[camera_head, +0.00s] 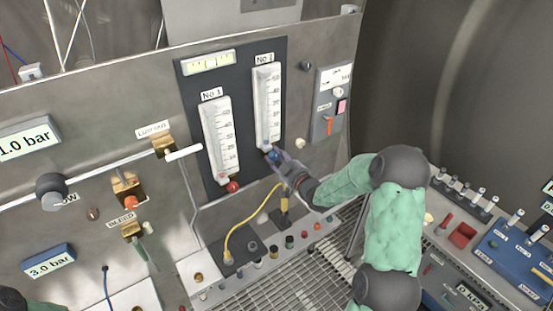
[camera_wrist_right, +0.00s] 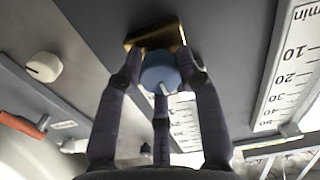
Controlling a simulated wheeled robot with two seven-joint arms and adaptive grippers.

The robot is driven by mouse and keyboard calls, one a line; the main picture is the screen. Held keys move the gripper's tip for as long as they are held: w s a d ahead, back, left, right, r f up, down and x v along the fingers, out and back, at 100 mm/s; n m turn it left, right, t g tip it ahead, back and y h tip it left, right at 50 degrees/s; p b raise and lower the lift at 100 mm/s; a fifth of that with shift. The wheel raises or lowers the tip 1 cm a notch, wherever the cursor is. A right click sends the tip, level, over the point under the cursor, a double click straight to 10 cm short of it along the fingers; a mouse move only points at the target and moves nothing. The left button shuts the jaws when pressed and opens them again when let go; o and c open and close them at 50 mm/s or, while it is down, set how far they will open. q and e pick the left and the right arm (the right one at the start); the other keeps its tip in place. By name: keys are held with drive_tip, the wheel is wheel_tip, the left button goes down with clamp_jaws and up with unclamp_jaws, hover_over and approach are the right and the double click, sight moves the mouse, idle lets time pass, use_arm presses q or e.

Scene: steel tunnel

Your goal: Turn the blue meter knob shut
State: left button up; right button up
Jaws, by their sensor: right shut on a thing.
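The blue meter knob (camera_head: 274,154) sits at the foot of the right-hand flow meter (camera_head: 267,105) on the dark panel. In the right wrist view the blue knob (camera_wrist_right: 160,70) is round, with a brass block (camera_wrist_right: 155,37) behind it. My right gripper (camera_head: 281,160) is shut on the blue knob. In the wrist view its fingertips (camera_wrist_right: 162,76) touch the knob from both sides, and another finger shows below it. The knob's exact angle cannot be told. My left gripper is not in view.
The left-hand meter (camera_head: 219,140) has a red knob (camera_head: 233,187) at its foot. A yellow hose (camera_head: 247,224) runs below my right gripper. A switch box with an orange lever (camera_head: 330,124) is right of the meters. A blue box (camera_head: 516,254) stands at far right.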

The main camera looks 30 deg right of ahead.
drive_tip(key=o, duration=1.1)
drive_tip(key=shift+r, duration=0.2)
drive_tip(key=shift+o, duration=0.2)
drive_tip(key=shift+a, duration=0.1)
drive_tip(key=shift+f, duration=0.1)
drive_tip(key=shift+s, duration=0.25)
drive_tip(key=s+d, duration=0.1)
drive_tip(key=s, duration=1)
drive_tip(key=shift+s, duration=0.25)
